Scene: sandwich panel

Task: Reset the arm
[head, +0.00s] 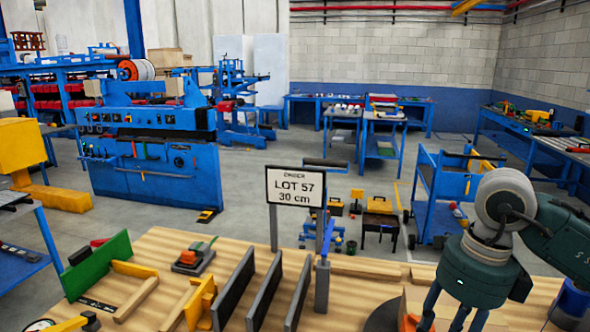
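My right arm (505,205) comes in from the right edge, bent downward at the wrist. My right gripper (457,312) hangs over the right front part of the wooden table (350,292). Its fingers run off the bottom edge, so I cannot see their tips or whether they hold anything. An orange item (410,323) and a dark rounded piece (384,317) lie just left of the fingers, partly cut off. My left gripper and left arm are not in view.
Several dark upright panels (264,292) stand mid-table. A green panel (96,266), a wooden frame (136,290), yellow clamp (200,301) and orange tool (194,257) are at left. A "LOT 57 30 cm" sign (295,187) stands at the back edge. A blue cart (437,200) is beyond.

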